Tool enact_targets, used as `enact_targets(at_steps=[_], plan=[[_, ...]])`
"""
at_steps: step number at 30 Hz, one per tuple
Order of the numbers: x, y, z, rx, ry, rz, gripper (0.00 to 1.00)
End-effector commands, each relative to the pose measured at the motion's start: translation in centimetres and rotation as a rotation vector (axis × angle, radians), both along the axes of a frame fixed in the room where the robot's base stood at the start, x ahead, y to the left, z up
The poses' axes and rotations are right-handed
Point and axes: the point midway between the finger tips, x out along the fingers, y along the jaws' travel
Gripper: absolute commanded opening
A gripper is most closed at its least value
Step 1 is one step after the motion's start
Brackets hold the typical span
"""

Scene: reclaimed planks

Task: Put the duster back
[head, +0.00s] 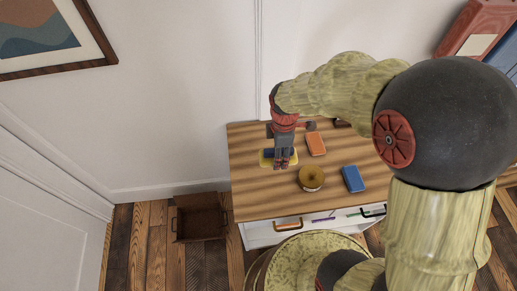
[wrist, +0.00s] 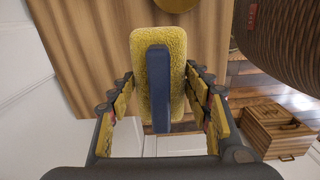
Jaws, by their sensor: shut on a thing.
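The duster is a fuzzy yellow pad with a dark blue handle along it; it fills the middle of the wrist view (wrist: 176,75). In the head view its yellow edge (head: 264,159) shows beside my gripper, over the left part of the wooden tabletop (head: 252,190). My gripper (head: 283,162) points down and is shut on the duster, with a finger on each side of it in the wrist view (wrist: 165,125). Part of the duster is hidden behind the fingers in the head view. I cannot tell whether it touches the tabletop.
On the tabletop are an orange block (head: 316,144), a round brass-coloured tin (head: 311,178) and a blue block (head: 353,179). A dark item (head: 342,123) is partly hidden behind my arm. An open brown box (head: 200,222) stands on the floor at left.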

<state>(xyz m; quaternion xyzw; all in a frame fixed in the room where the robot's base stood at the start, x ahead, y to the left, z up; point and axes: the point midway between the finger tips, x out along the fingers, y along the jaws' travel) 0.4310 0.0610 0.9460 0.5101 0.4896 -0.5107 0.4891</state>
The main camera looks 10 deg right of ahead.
Motion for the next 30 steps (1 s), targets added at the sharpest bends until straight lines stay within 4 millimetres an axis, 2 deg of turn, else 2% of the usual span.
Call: enact_targets(at_steps=[2,5,15,21,30], plan=[[0.0,0.2,-0.1,0.000,-0.001,0.035,0.26],[1.0,0.7,-0.7,0.000,0.000,0.051,0.26],[8.0,3.3,-4.1,0.000,0.000,0.048,0.26],[10.6,4.3,-7.5,0.000,0.001,0.047,0.26],[12.2,4.9,-9.2,0.000,0.000,0.046,0.26]])
